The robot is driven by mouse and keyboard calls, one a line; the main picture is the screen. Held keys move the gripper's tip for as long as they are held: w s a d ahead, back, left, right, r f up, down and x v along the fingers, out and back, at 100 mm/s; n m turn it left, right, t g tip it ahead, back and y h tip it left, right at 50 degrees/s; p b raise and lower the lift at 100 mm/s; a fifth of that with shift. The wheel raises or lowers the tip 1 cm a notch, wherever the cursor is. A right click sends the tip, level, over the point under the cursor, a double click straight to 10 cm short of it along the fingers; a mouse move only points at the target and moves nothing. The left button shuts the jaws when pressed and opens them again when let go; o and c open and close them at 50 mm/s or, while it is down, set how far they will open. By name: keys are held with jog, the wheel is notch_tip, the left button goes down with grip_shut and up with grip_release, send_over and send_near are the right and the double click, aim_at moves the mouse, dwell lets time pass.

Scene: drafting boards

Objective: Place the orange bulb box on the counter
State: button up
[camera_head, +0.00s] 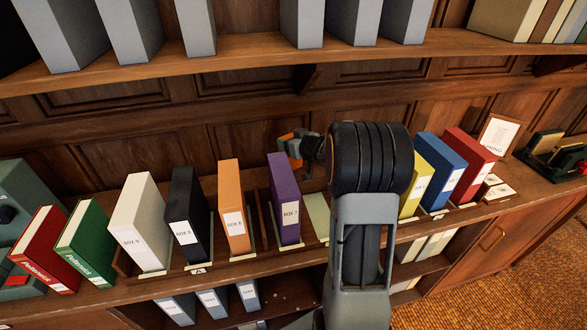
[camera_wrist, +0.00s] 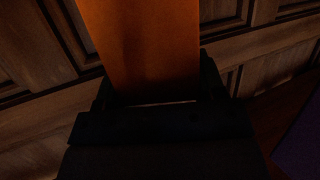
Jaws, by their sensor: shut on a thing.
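My gripper (camera_head: 303,147) is shut on the orange bulb box (camera_head: 285,139). It holds the box in the air in front of the wood-panelled back wall, above and behind the purple box file. In the head view only a small orange and green part of the box shows. In the wrist view the orange box (camera_wrist: 145,45) fills the space between the dark jaws (camera_wrist: 155,100), and its far end is out of frame. The wooden counter (camera_head: 540,188) runs below, under the row of box files.
White, black, orange and purple (camera_head: 285,200) box files stand left of my arm; yellow, blue and red (camera_head: 468,165) ones stand right. Red (camera_head: 40,250) and green binders lean at left. A shelf (camera_head: 180,68) with grey files hangs above.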

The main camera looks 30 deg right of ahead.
aim_at(296, 164)
notch_tip(296, 164, down, 9)
jog(key=shift+f, duration=0.1)
dwell(0.4)
jog(key=shift+f, duration=0.1)
jog(key=o, duration=1.2)
jog(key=shift+o, duration=0.2)
jog(key=shift+r, duration=0.2)
jog(key=b+v, duration=0.1)
jog(key=v, duration=0.6)
jog(key=shift+s, duration=0.25)
jog(key=shift+r, duration=0.15)
